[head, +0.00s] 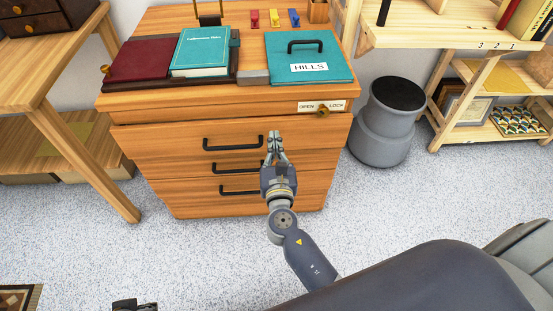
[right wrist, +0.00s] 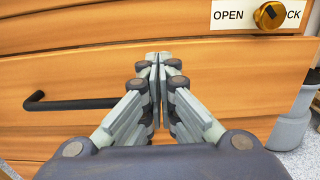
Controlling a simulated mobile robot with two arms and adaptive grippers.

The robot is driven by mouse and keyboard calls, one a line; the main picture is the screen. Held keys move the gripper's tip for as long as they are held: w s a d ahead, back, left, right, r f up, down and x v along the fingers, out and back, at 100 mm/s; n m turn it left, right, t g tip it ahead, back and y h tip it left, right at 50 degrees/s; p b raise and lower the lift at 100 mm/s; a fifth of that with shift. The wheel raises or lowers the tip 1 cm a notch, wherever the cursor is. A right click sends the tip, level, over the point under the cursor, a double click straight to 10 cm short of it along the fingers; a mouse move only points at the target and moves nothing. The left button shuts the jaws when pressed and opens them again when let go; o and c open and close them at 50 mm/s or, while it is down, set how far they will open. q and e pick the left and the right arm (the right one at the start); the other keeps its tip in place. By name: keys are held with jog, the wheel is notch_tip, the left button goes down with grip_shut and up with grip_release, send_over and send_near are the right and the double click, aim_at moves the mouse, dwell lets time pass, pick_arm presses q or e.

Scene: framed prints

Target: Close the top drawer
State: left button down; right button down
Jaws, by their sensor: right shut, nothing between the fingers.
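A wooden drawer cabinet (head: 175,190) stands in front of me. Its top drawer (head: 160,145) has a black bar handle (head: 233,146), also seen at left in the right wrist view (right wrist: 70,103). Whether this drawer stands slightly out or flush, I cannot tell. My right gripper (head: 275,135) is shut and empty, with its tips at or just before the top drawer's front, right of the handle. In the right wrist view the fingertips (right wrist: 156,60) meet in front of the wood; contact is unclear. A small dark part at the bottom edge looks like my left gripper (head: 135,305).
An OPEN/LOCK plate with a brass knob (head: 323,111) is above the drawer. Books (head: 203,52) and a teal HILLS binder (head: 310,60) lie on top. A grey bin (head: 384,125) stands right, a wooden table (head: 60,90) left. Carpet in front is mostly clear.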

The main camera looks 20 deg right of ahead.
aim_at(274, 125)
jog(key=shift+x, duration=1.75)
jog(key=shift+x, duration=1.2)
jog(key=shift+r, duration=0.2)
jog(key=shift+d, duration=0.1)
